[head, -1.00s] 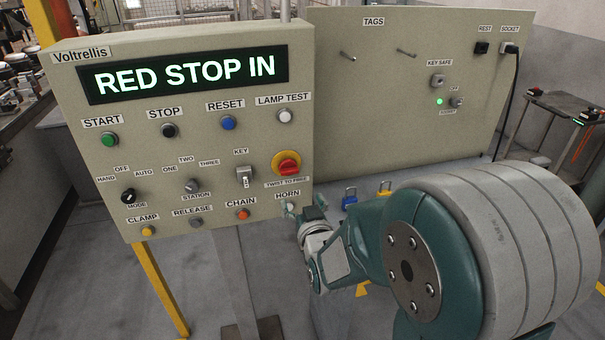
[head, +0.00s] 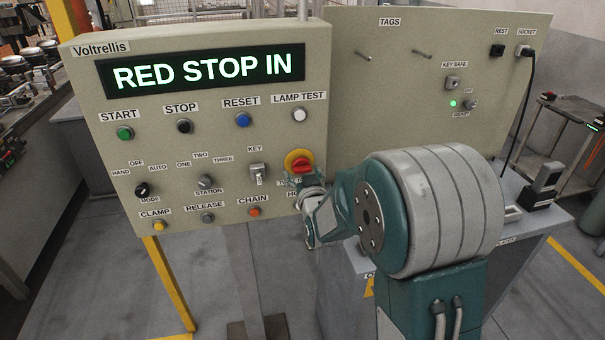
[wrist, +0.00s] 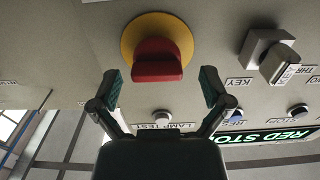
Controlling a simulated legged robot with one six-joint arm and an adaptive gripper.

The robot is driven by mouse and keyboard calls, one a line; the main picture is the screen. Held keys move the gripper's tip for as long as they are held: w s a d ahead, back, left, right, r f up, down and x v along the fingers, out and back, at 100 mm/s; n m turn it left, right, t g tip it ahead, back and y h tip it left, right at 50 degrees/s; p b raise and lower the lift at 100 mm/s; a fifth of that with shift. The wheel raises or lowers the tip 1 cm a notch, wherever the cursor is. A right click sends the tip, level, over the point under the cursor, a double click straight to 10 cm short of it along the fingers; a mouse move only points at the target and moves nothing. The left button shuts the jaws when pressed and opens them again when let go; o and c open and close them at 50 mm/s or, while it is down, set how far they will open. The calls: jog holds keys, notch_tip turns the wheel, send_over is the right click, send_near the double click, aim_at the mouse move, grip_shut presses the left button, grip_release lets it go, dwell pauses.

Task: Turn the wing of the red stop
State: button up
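The red stop (head: 301,164) sits on a yellow disc at the lower right of the beige control panel. The wing lies mostly beyond the fingertips, and nothing is held. In the head view my gripper (head: 304,181) is just below the stop, small and partly hidden by my wrist. The panel's display (head: 205,71) reads RED STOP IN.
The key switch (head: 257,173) is just left of the stop and also shows at right in the wrist view (wrist: 267,55). The lamp test button (head: 300,115) is above. My wrist covers part of the HORN label. A tags board (head: 400,90) stands behind.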

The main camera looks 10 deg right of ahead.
jog(key=shift+d, duration=0.2)
jog(key=c, duration=0.8)
jog(key=shift+m, duration=0.3)
jog(key=shift+c, duration=0.3)
jog(key=m, duration=0.3)
jog(key=shift+m, duration=1.6)
jog(key=o, duration=1.2)
jog(key=shift+c, duration=0.2)
